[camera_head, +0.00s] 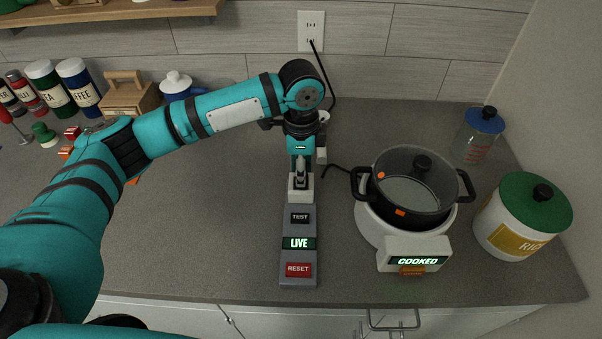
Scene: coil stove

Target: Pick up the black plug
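My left gripper (302,158) points down over the white socket end (301,194) of a grey power strip (299,250). Its fingers are small and overlap the area just above the socket, so I cannot tell whether they are open or shut on something. The black plug is not clearly visible there; the gripper hides that spot. A black cord (336,168) runs from the cooker (377,227) towards the gripper. The strip has a TEST button, a lit LIVE sign and a red RESET button. My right gripper is not in view.
A black cord (323,75) runs from the wall outlet (311,30) behind my arm. A black lidded pot (413,210) sits on the cooker, which shows COOKED. A rice canister (505,240) stands at right. Jars and a wooden box (131,97) stand at left.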

